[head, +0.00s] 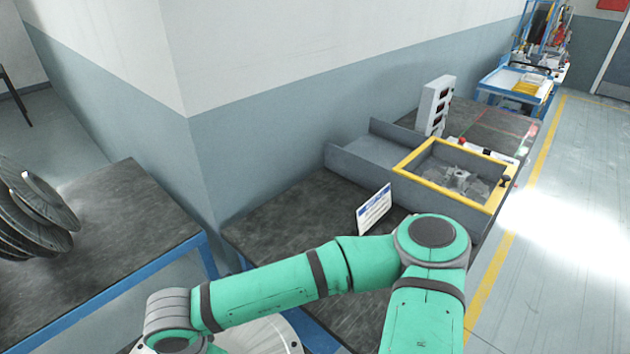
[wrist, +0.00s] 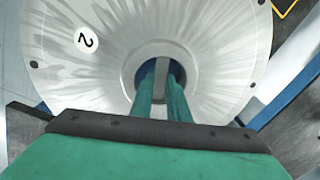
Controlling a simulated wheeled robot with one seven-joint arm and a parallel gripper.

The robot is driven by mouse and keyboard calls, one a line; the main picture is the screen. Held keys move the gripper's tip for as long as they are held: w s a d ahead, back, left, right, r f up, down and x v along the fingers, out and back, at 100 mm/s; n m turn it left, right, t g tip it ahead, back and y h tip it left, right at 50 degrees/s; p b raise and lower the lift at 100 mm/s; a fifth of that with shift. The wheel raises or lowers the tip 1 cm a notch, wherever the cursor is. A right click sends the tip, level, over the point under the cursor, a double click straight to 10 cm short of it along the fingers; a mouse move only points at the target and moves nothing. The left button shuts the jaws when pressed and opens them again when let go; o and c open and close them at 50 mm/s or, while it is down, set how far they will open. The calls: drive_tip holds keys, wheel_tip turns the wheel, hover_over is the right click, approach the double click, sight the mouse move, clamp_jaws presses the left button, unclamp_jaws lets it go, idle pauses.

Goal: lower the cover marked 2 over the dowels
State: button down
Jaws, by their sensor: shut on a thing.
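The cover marked 2 (wrist: 60,70) is a round, pale metal disc with a black 2 on a white spot and small dark holes near its rim. It fills much of the wrist view, and part of it shows below my arm in the head view (head: 265,338). My gripper (wrist: 163,78) is shut on the cover at its raised central hub. The cover's underside is hidden. I cannot make out any dowels in either view.
A dark bench (head: 290,222) carries a sign (head: 373,208), a grey tray (head: 370,155), a yellow-framed box (head: 440,188) and a white switch unit (head: 436,105). Grey discs (head: 35,205) stand on a dark-topped table (head: 120,215) at left. Floor at right is clear.

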drive_tip(key=shift+w+r, duration=0.15)
drive_tip(key=shift+r, duration=1)
drive_tip(key=shift+d+r, duration=0.1)
drive_tip(key=shift+r, duration=0.3)
drive_tip(key=shift+r, duration=0.2)
drive_tip(key=shift+y, duration=0.3)
drive_tip(key=shift+t+y, duration=0.3)
drive_tip(key=shift+y, duration=0.1)
drive_tip(key=shift+d, duration=0.15)
idle(0.7)
